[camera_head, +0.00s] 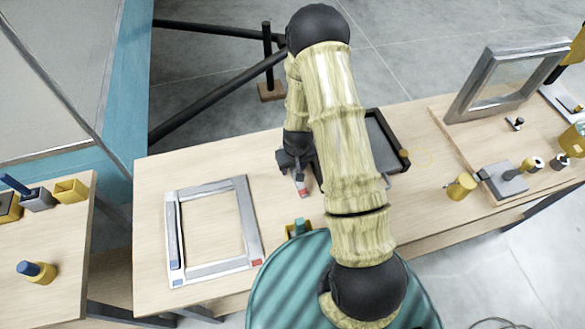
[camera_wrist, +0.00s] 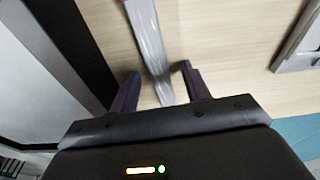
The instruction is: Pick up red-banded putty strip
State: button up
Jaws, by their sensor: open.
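The putty strip (camera_head: 302,187) is thin and grey with a red end, lying on the wooden workbench beneath my gripper in the head view. My gripper (camera_head: 297,174) points down over it, and the black hand hides part of the strip. In the wrist view the strip (camera_wrist: 149,45) runs between the two dark fingers of my gripper (camera_wrist: 160,82), with a trace of red at the top edge. The fingers are apart, with a gap on each side of the strip.
A grey window frame (camera_head: 245,210) lies left on the workbench (camera_head: 150,180), with blue and red marks at its lower corners. A dark tray (camera_head: 382,145) is behind my arm. A small yellow holder (camera_head: 290,230) stands near the front edge. Tools and an upright frame (camera_head: 463,105) are right.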

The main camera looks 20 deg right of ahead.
aim_at(293, 170)
dwell(0.5)
grip_shut()
notch_tip(293, 170, up, 10)
jog(key=b, duration=0.2)
dwell(0.5)
dwell(0.5)
